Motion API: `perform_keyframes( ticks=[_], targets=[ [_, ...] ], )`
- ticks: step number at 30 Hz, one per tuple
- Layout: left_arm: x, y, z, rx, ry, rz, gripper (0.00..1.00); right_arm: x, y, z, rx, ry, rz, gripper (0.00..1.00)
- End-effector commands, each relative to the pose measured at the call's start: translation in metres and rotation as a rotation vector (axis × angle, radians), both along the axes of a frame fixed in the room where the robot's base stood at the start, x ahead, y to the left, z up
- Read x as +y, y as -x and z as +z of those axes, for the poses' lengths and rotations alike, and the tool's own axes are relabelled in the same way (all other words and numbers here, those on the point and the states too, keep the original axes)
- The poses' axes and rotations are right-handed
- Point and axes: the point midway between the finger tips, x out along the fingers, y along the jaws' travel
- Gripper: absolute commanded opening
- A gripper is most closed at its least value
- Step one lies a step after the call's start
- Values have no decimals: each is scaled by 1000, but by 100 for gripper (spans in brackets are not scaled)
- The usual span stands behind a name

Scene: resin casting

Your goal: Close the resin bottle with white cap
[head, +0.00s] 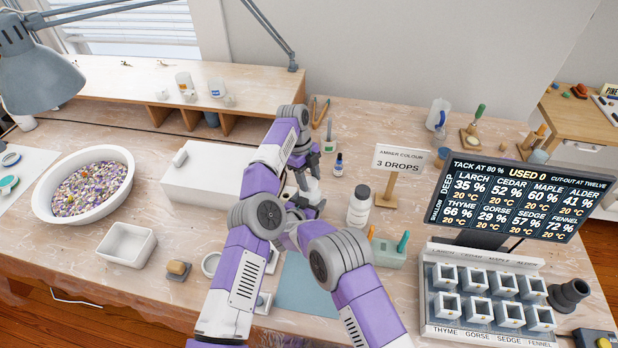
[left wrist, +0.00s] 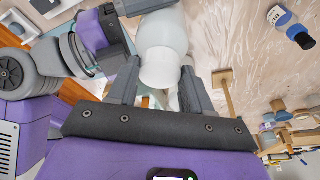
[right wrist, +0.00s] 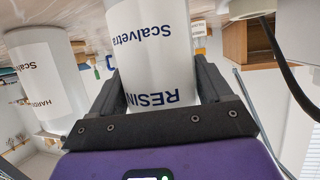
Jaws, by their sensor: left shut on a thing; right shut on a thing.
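The white resin bottle (right wrist: 155,50), lettered RESIN, is between the fingers of my right gripper (right wrist: 158,90), which is shut on it. In the head view the bottle (head: 311,188) is partly hidden by my arms and grippers. My left gripper (left wrist: 160,88) is shut on the white cap (left wrist: 160,70). The cap is in line with the end of the pale bottle body (left wrist: 165,30); I cannot tell whether it is fully seated. In the head view my left gripper (head: 311,166) is above the bottle and my right gripper (head: 307,208) is lower down.
The white hardener bottle (head: 359,208) stands close to the right, also in the right wrist view (right wrist: 45,80). A white box (head: 205,180) is left. A blue mat (head: 305,290) lies in front.

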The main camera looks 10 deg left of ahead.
Motion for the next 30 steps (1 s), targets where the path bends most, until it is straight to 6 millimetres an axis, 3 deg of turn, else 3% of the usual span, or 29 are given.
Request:
perform_keyframes(
  ticks=[1, 2, 7, 20, 30],
  targets=[
    [0, -1, 1, -4, 0, 2, 22, 0, 0, 0, 0, 0, 1, 0],
    [0, -1, 1, -4, 0, 2, 51, 0, 0, 0, 0, 0, 1, 0],
    [0, -1, 1, -3, 0, 2, 75, 0, 0, 0, 0, 0, 1, 0],
    [0, 0, 3, 16, -19, 91, 73, 0, 0, 0, -1, 0, 0, 0],
    [-2, -1, 17, 115, -129, 641, 73, 0, 0, 1, -1, 0, 0, 0]
  ],
)
